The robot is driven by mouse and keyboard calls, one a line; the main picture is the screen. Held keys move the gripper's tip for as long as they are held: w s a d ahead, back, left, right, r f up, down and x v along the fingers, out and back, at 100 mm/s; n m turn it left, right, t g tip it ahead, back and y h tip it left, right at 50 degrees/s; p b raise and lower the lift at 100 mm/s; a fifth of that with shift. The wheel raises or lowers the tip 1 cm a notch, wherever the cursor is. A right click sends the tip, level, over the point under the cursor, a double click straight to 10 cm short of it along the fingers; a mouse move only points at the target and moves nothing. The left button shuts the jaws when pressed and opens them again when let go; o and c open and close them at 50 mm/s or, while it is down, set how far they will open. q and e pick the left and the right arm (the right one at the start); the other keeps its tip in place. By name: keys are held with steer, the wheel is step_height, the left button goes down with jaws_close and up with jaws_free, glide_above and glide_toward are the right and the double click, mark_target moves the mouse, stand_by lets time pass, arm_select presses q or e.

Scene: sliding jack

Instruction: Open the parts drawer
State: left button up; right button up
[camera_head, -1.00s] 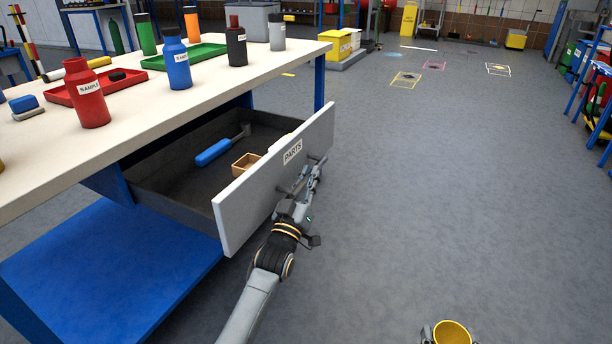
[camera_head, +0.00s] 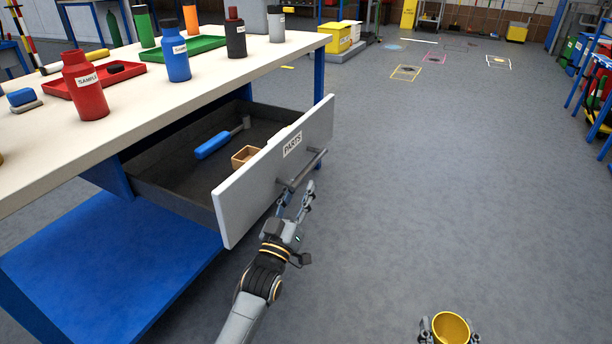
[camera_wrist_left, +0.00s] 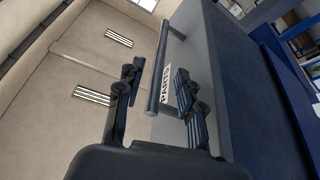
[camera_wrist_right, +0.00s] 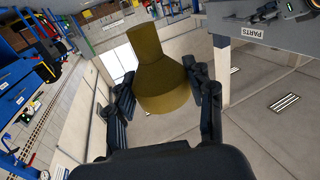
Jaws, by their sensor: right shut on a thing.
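The parts drawer (camera_head: 262,182) under the workbench stands pulled out, its grey front labelled PARTS and its inside visible. Its bar handle (camera_head: 302,170) runs along the front. My left gripper (camera_head: 294,206) is just in front of the drawer front, near the handle's near end. In the left wrist view its fingers are spread, with the handle bar (camera_wrist_left: 158,80) appearing between them and no finger closed on it. My right gripper (camera_wrist_right: 163,90) is shut on a yellow cup-like vessel (camera_wrist_right: 160,80), which also shows at the bottom of the head view (camera_head: 450,328), away from the drawer.
In the drawer lie a blue-handled tool (camera_head: 213,146) and a small wooden box (camera_head: 245,156). On the bench top (camera_head: 135,108) stand several bottles, a red tray (camera_head: 62,90) and a green tray (camera_head: 190,52). The floor right of the drawer is clear.

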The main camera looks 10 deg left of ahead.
arm_select(q)
steer(key=v, duration=0.5)
steer(key=shift+s, duration=0.3)
